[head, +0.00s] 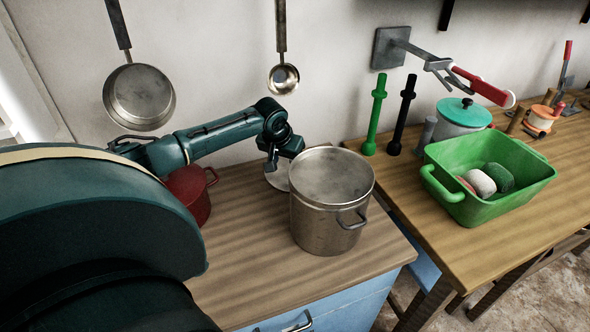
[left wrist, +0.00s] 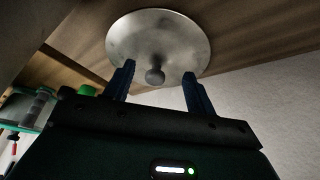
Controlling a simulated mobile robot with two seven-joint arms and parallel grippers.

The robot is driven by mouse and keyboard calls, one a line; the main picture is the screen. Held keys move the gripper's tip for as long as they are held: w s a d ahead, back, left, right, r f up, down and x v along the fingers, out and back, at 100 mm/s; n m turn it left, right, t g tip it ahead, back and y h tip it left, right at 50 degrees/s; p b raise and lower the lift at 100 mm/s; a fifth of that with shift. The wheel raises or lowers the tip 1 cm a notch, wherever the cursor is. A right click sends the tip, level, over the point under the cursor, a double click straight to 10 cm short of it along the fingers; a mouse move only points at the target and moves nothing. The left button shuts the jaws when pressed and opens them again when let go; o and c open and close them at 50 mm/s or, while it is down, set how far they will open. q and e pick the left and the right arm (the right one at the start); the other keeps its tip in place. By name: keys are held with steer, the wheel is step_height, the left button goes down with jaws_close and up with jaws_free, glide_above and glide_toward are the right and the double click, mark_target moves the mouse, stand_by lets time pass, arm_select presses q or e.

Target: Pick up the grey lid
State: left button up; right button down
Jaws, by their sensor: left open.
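The grey lid (head: 277,181) lies on the wooden counter behind the steel pot, which hides part of it in the head view. In the left wrist view the lid (left wrist: 160,30) is a round metal disc with a small round knob (left wrist: 155,76) in its middle. My left gripper (head: 271,163) is over the lid, pointing down. Its fingers (left wrist: 158,70) are open, and the knob shows between them in the left wrist view. I cannot tell how far the fingertips are from the lid. My right gripper is not in view.
The steel pot (head: 326,215) stands close in front of the lid. A red pot (head: 191,194) stands left, partly behind my arm. Pans (head: 139,97) hang on the wall. A green tub (head: 480,200) is on the right table. The counter's front is clear.

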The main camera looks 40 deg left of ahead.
arm_select(q)
steer(key=shift+w+a, duration=0.15)
steer(key=shift+w, duration=0.3)
steer(key=w, duration=0.1)
steer(key=w+a, duration=0.1)
steer(key=w, duration=0.1)
steer(key=shift+w, duration=0.1)
steer(key=shift+x, duration=0.8)
steer(key=shift+w+f, duration=0.1)
steer(key=shift+f, duration=0.55)
jaws_close()
